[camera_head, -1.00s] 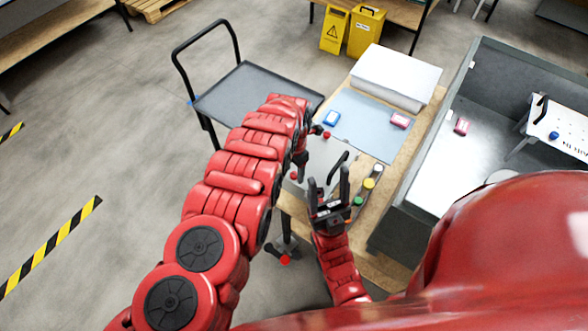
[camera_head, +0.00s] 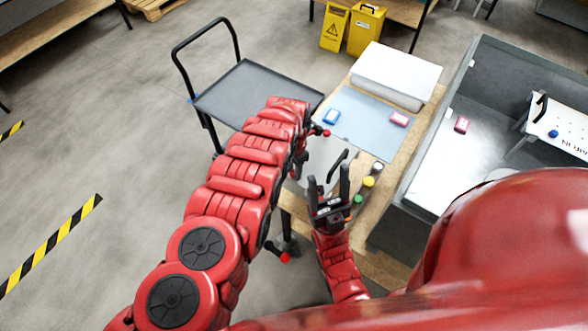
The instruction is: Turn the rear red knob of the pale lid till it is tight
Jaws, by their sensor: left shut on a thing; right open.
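The pale lid (camera_head: 322,152) lies on the wooden bench in the middle of the head view, partly hidden by my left arm. It has a black handle (camera_head: 338,161). The rear red knob (camera_head: 326,133) shows as a small red spot at its far edge. My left gripper (camera_head: 317,130) reaches the knob from the left and is shut on it; its fingers are small and partly hidden by the wrist. My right gripper (camera_head: 330,188) is open and empty, fingers pointing up, in front of the lid's near part.
Green (camera_head: 357,199), yellow (camera_head: 368,181) and white (camera_head: 378,168) caps stand right of the lid. A blue mat (camera_head: 365,125) carries a blue block (camera_head: 331,117) and a pink block (camera_head: 399,118). A grey cart (camera_head: 255,92) stands behind my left arm.

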